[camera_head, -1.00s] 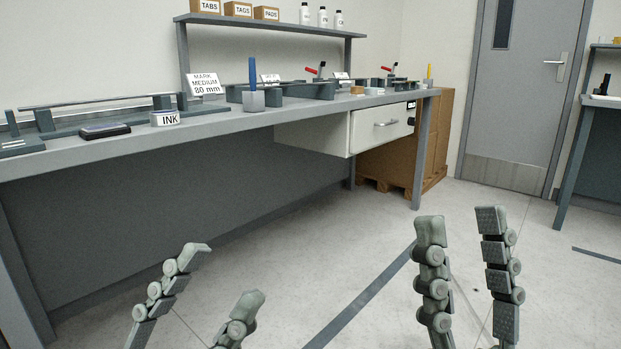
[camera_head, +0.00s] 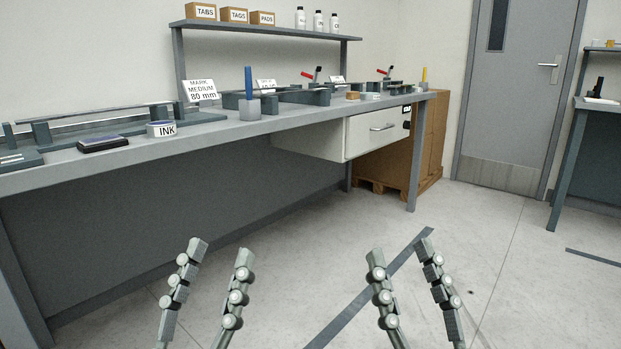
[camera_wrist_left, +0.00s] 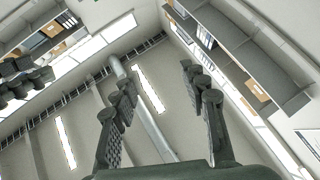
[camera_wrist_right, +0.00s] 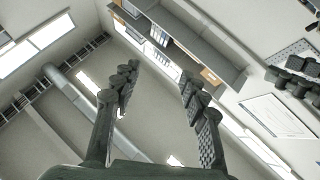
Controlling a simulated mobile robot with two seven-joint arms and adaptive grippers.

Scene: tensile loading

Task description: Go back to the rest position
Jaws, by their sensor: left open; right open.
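My left gripper (camera_head: 220,246) is open and empty, fingers pointing up, in front of the workbench in the head view. My right gripper (camera_head: 399,246) is also open and empty, raised to about the same height to its right. In the left wrist view the left gripper's fingers (camera_wrist_left: 155,76) stand apart with nothing between them. In the right wrist view the right gripper's fingers (camera_wrist_right: 159,80) are likewise apart and empty. Neither gripper touches the bench.
The workbench (camera_head: 230,127) carries an ink pad (camera_head: 103,144), an INK block (camera_head: 161,129), a blue-handled tool (camera_head: 249,82) and fixtures. Its drawer (camera_head: 376,131) is closed. Cardboard boxes (camera_head: 431,140) stand on a pallet at its right end. The floor (camera_head: 480,240) ahead is clear.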

